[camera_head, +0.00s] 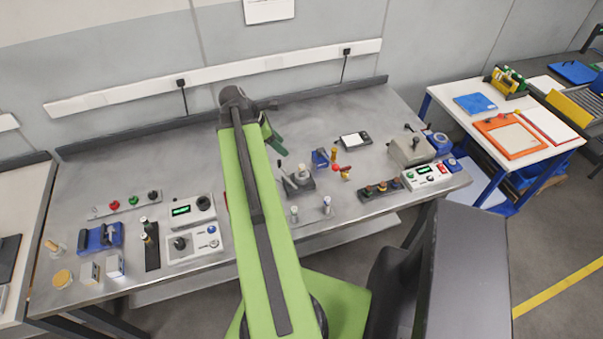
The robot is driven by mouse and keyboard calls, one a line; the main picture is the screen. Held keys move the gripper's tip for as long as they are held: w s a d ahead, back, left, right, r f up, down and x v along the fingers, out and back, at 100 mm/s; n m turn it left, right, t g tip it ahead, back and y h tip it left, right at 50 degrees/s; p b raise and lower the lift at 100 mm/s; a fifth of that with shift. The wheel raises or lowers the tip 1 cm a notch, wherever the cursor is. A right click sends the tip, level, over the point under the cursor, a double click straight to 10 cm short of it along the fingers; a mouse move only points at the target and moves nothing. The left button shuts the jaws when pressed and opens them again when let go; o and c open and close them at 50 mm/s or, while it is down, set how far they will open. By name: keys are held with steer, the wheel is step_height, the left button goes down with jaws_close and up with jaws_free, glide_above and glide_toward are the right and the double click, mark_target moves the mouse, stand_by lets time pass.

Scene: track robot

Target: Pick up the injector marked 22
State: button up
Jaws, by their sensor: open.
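No mark reading 22 can be made out on anything at this size. Two slim dark pieces with pale tops (149,236) stand at a black strip on the left part of the grey metal bench (330,120). Two small pale upright pieces, one at the left (294,214) and one at the right (327,205), stand near the bench's front edge, right of my arm. I cannot tell which of these is an injector. My green arm reaches up over the middle of the bench. Its jaws cannot be made out and seem hidden behind the arm.
Left of my arm are a control box with knobs (194,243), a blue fixture (100,237) and a button strip (125,204). The bench's back is mostly clear.

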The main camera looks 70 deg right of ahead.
mark_target(300, 167)
steer(key=b+x, duration=0.9)
steer(key=x, duration=0.2)
steer(key=shift+w+f, duration=0.1)
steer(key=shift+f, duration=0.25)
steer(key=shift+d+f, duration=0.1)
steer(key=b+x, duration=0.4)
steer(key=b, duration=0.1)
steer(key=shift+f, duration=0.5)
steer(key=shift+s+f, duration=0.2)
steer(key=shift+f, duration=0.05)
steer(key=shift+r, duration=0.2)
jaws_close()
